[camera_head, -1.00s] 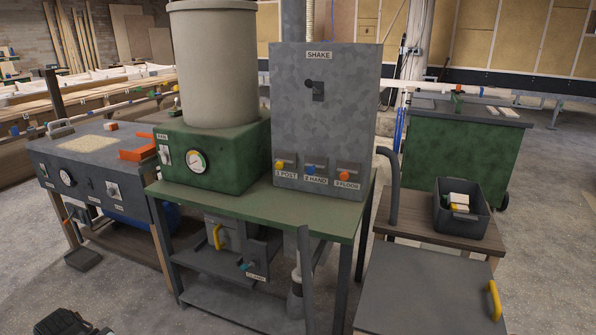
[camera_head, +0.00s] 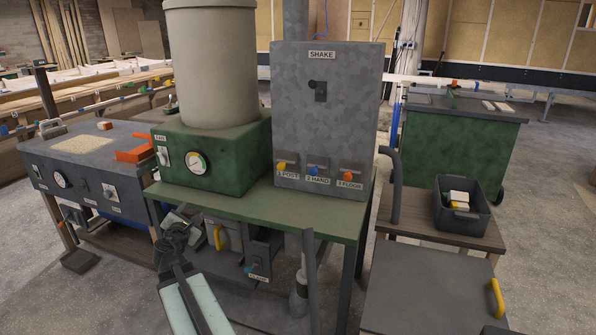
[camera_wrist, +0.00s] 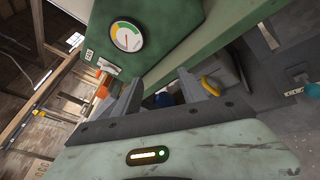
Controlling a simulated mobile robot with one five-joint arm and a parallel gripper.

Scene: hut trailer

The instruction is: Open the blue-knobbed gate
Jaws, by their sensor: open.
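A grey speckled box labelled SHAKE (camera_head: 330,120) stands on the green table (camera_head: 315,220). Along its lower front are three small knobs over labels. The blue knob (camera_head: 313,169) is in the middle, over 2 HAND. A yellow knob (camera_head: 284,166) is left of it and an orange knob (camera_head: 348,176) right of it. My gripper (camera_head: 176,232) is low in front of the table's left end, well left of and below the blue knob, touching nothing that I can see. In the wrist view my gripper (camera_wrist: 160,88) is open and empty; the SHAKE box is not visible there.
A green base with a gauge (camera_head: 196,163) carries a beige drum left of the box. Below the table are a yellow handle (camera_head: 218,237) and a teal knob (camera_head: 249,268). A bent dark pipe (camera_head: 395,185) and black bin (camera_head: 461,210) stand right.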

